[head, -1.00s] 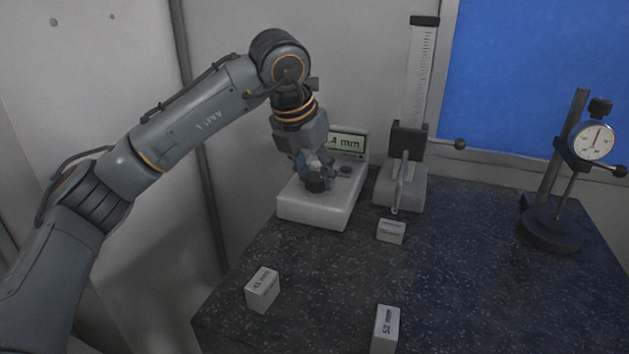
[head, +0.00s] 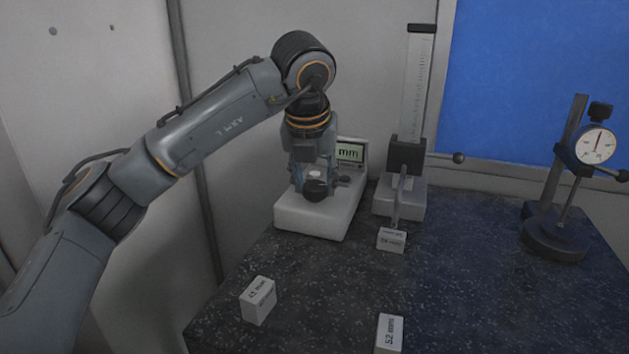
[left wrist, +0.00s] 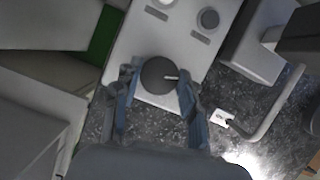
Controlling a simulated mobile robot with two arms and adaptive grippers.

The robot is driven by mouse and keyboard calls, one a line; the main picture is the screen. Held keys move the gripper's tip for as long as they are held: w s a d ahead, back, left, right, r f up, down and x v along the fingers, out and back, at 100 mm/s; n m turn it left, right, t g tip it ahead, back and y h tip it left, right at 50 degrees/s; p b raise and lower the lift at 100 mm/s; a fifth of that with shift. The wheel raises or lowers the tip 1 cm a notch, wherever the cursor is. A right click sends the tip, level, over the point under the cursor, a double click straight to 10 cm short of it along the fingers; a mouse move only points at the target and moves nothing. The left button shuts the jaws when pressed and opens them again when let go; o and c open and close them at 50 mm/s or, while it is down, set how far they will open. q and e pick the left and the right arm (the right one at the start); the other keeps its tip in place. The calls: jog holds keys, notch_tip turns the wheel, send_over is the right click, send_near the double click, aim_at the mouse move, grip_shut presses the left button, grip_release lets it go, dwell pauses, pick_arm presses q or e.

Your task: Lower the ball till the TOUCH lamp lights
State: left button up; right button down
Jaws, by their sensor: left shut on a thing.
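My left gripper (head: 316,184) points down over the white control box (head: 310,222) and is shut on its dark round knob (head: 316,193). In the left wrist view the knob (left wrist: 158,75) with its pale pointer lies between the fingers (left wrist: 156,98). The height gauge (head: 406,155) stands to the right. Its thin arm comes down to a tip close above a labelled white block (head: 391,240); the ball is too small to make out, and contact cannot be told. The display (head: 350,152) is partly hidden and shows "mm". Which round fitting is the TOUCH lamp is unclear.
A white block (head: 259,300) marked 41 mm lies at the front left of the dark granite table, and one marked 52 mm (head: 389,334) at the front. A dial gauge on a stand (head: 555,240) is at the right. The table's middle is clear.

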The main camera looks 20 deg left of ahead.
pick_arm(q)
jog(key=shift+r, duration=0.1)
jog(key=o, duration=1.1)
jog(key=shift+o, duration=0.2)
jog(key=v, duration=1.2)
